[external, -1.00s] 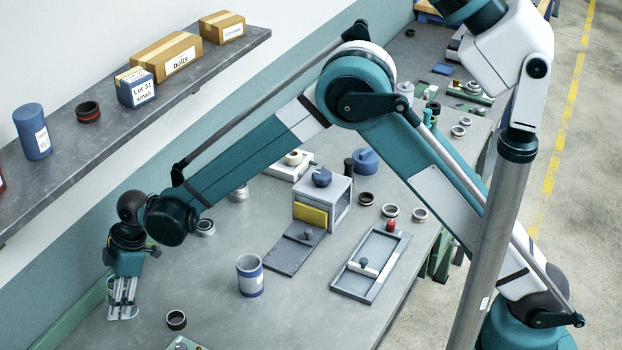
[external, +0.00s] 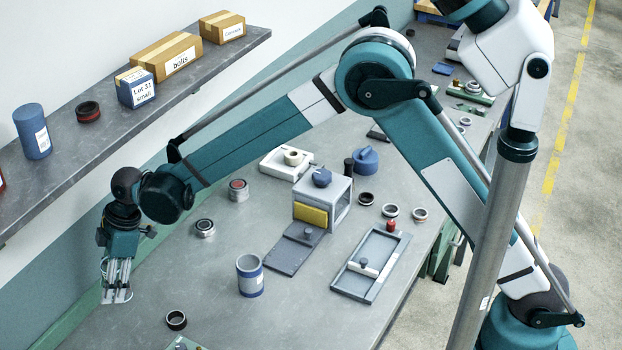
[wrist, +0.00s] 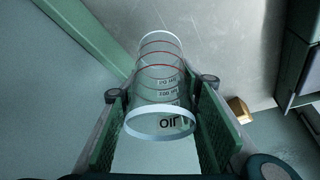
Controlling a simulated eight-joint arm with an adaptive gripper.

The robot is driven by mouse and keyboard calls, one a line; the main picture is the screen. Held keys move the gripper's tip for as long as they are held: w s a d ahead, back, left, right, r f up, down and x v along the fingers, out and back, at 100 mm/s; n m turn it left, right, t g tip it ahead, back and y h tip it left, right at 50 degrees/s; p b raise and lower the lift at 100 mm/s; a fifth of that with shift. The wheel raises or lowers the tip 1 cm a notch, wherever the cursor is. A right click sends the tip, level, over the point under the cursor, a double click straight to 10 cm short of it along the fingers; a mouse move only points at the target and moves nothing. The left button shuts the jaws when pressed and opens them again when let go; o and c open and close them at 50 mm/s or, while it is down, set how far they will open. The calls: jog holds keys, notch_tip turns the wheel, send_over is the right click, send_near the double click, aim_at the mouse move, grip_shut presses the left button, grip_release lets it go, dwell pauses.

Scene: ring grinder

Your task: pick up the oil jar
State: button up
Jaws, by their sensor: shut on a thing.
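In the external view my gripper (external: 116,293) points down at the far left, by the wall side of the bench. The jar is hard to make out there, mostly hidden by the fingers.
A wall shelf (external: 60,185) with boxes runs above, left of my arm. Bench surface between the ring and cup is clear.

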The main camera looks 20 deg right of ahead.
jog(key=shift+r, duration=1.75)
